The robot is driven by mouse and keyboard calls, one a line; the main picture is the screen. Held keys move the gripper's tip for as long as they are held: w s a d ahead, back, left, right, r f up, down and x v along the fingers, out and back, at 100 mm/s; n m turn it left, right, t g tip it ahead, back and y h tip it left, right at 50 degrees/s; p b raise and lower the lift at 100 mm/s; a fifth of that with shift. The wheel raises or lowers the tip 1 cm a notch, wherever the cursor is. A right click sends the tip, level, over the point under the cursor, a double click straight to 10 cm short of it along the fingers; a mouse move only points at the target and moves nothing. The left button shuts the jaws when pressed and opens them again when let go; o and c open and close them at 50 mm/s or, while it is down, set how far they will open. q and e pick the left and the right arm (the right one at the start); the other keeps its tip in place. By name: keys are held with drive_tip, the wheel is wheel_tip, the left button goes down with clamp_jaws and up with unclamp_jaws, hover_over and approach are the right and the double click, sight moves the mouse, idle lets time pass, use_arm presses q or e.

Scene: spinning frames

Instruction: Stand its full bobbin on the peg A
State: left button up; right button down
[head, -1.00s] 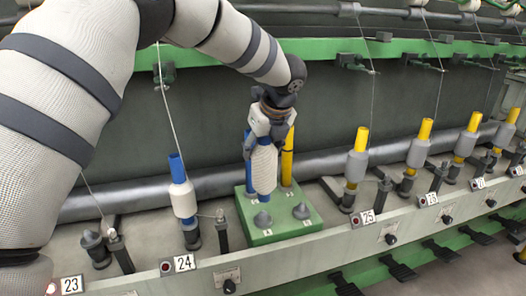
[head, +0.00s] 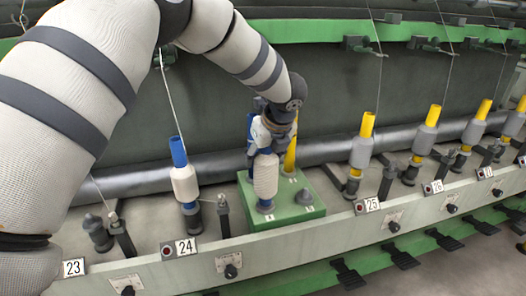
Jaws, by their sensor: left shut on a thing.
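A full bobbin (head: 265,176), white yarn on a blue tube, hangs upright from my left gripper (head: 268,138), which is shut on its top. The bobbin's lower blue end is at the front left peg of the green block (head: 240,217), and that peg is mostly hidden behind or inside it. I cannot tell whether it rests on the base. A yellow tube (head: 290,158) stands at the back right and a blue tube (head: 249,128) at the back left, partly hidden. The peg letters are too small to read. My right gripper is not in view.
Spindle 24 carries a blue tube with white yarn (head: 184,182), left of the block. Several yellow tubes with grey yarn, such as the one at 25 (head: 362,150), stand to the right. Spindle 23 (head: 97,232) is bare. A numbered rail (head: 330,230) runs in front.

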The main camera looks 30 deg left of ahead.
use_arm(q)
drive_tip(key=shift+f, duration=0.3)
idle(0.5)
drive_tip(key=o, duration=1.5)
drive_tip(key=v, duration=1.2)
